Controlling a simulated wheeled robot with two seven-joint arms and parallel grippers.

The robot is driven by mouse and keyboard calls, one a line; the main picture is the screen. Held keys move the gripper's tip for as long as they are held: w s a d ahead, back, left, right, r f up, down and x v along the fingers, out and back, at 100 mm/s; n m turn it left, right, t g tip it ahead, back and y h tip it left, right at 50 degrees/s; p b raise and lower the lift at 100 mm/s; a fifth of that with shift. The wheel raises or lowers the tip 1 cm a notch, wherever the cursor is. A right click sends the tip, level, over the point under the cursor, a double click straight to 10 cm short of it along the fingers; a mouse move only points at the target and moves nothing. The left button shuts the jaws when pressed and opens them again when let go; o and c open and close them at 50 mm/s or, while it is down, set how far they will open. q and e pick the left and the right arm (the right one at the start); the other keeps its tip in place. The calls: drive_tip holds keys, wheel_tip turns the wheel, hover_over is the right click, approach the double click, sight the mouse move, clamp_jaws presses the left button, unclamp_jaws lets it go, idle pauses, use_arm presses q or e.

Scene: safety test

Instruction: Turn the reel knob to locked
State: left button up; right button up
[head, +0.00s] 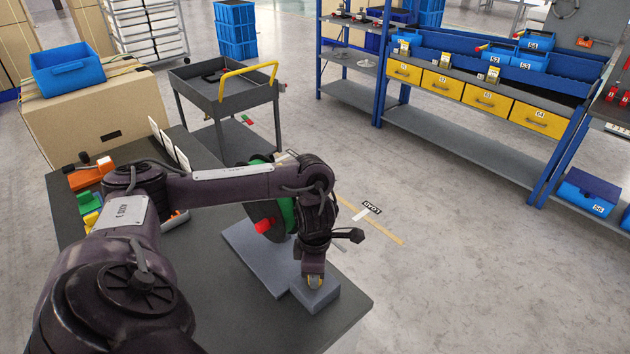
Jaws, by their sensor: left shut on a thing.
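The reel, a dark disc with a green rim (288,213), stands upright on a grey base plate (252,258) near the table's far right corner. It is partly hidden behind my left arm. A red piece (265,225) shows at its side. A small grey block (318,297) sits at the plate's right end. My left gripper (314,282) points down over this block and is shut on the small yellowish knob (316,284) there. The knob is mostly covered, so its setting cannot be read. My right gripper is out of view.
My left arm spans the dark table (215,300). Orange and green items (90,175) lie at the table's left side. Behind stand a grey cart (225,100) with a yellow handle and a cardboard box (90,115). The floor to the right is open up to the blue shelving.

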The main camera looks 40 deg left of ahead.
use_arm(q)
drive_tip(key=shift+w+r, duration=0.1)
drive_tip(key=o, duration=1)
wheel_tip(320, 180, up, 8)
drive_tip(key=p, duration=0.4)
drive_tip(key=shift+f, duration=0.2)
